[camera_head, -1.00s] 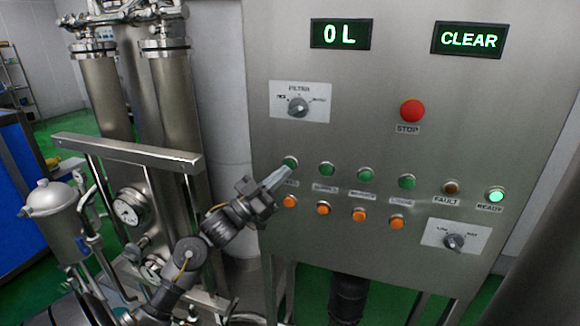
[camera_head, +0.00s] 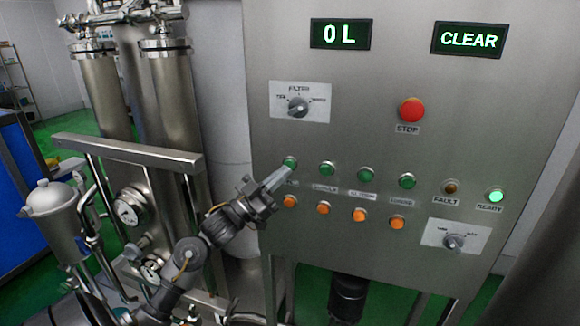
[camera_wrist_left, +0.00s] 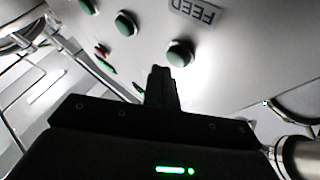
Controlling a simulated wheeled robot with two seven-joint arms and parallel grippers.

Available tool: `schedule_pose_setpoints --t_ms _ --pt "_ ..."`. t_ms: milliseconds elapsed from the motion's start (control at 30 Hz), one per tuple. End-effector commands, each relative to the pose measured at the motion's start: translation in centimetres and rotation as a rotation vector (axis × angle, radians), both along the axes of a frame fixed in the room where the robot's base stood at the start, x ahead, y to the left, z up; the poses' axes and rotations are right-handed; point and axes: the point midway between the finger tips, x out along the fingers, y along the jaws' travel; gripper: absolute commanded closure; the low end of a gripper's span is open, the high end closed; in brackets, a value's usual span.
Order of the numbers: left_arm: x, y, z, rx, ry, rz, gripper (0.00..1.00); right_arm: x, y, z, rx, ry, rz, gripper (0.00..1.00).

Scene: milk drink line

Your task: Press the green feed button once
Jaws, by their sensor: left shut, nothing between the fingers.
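The green feed button (camera_head: 290,163) is the leftmost of the row of green buttons on the steel panel (camera_head: 360,125). It also shows in the left wrist view (camera_wrist_left: 179,53), beside its FEED label (camera_wrist_left: 194,11). My left gripper (camera_head: 286,171) is shut and empty, its fingertips just below the feed button. In the left wrist view the fingertips (camera_wrist_left: 160,70) sit close to the button; I cannot tell whether they touch it. The button is unlit. My right gripper is not in view.
Several more green buttons (camera_head: 327,168) run to the right, with orange buttons (camera_head: 323,208) below. A red STOP button (camera_head: 412,110) is above. The displays read 0 L (camera_head: 340,34) and CLEAR (camera_head: 468,40). The READY lamp (camera_head: 496,195) is lit green; the FAULT lamp (camera_head: 451,188) is dark.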

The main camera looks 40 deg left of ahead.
Motion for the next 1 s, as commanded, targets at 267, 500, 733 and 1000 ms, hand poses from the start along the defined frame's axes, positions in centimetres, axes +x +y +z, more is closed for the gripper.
schedule_pose_setpoints --t_ms 267,500,733,1000 --pt "0.02 0.00 0.01 0.000 0.000 0.000 1.00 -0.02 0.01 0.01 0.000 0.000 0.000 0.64" --pt "0.59 0.25 0.05 0.000 0.001 0.001 1.00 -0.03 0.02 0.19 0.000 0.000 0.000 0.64" --pt "0.70 0.28 0.03 0.000 0.000 0.000 1.00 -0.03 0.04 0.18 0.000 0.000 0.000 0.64" --pt "0.76 0.29 0.03 0.000 0.000 0.000 1.00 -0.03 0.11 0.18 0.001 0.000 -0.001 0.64"
